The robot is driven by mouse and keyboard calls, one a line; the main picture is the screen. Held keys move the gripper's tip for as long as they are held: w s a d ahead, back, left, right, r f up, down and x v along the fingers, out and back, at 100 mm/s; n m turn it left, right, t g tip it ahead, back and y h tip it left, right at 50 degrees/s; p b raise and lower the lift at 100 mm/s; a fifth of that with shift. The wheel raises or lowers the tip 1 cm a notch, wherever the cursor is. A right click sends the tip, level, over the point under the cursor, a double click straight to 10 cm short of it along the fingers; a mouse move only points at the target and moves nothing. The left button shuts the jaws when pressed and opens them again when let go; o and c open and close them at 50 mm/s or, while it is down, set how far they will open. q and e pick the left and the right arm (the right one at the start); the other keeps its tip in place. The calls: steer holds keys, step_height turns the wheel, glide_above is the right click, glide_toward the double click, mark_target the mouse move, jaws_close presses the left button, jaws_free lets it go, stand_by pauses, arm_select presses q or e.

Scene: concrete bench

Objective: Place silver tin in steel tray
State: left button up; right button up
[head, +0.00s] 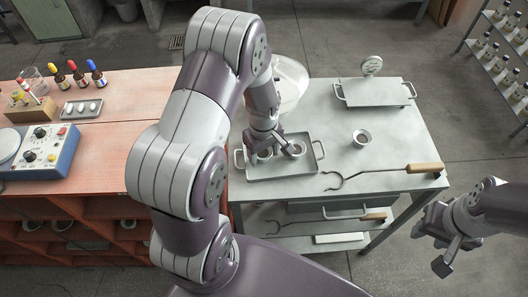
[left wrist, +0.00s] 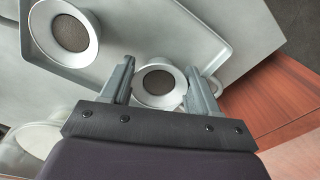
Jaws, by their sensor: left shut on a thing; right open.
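The steel tray (head: 283,170) is a shallow grey tray with end handles on the grey metal bench. My left gripper (head: 276,148) points down over it and is shut on a silver tin (head: 264,154). In the left wrist view this tin (left wrist: 160,82) sits between the two fingers, open top showing, near the tray's edge. I cannot tell whether it touches the tray floor. A second similar tin (head: 298,149) stands in the tray, upper left in the left wrist view (left wrist: 70,32). A third tin (head: 361,137) stands on the bench outside the tray. My right gripper (head: 431,248) is open and empty, beyond the bench's right edge.
A long hooked tool with a wooden handle (head: 424,168) lies along the bench front. A flat plate with handles and a dial gauge (head: 375,92) is at the back. The wooden bench (head: 125,100) at left holds bottles and a blue instrument (head: 42,150).

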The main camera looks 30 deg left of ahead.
mark_target(265, 155)
arm_select(q)
steer(key=shift+w+d+f, duration=0.15)
steer(key=shift+f, duration=0.05)
steer(key=shift+f, duration=0.1)
steer(key=o, duration=1)
steer(key=shift+o, duration=0.2)
step_height(265, 155, up, 12)
steer(key=s+d+r+m+t, duration=0.1)
steer(key=s+d+m, duration=0.4)
steer(key=s+m, duration=0.3)
steer(key=m, duration=0.4)
steer(key=shift+s+d+r, duration=0.2)
steer(key=shift+s+r, duration=0.05)
steer(key=shift+s, duration=0.15)
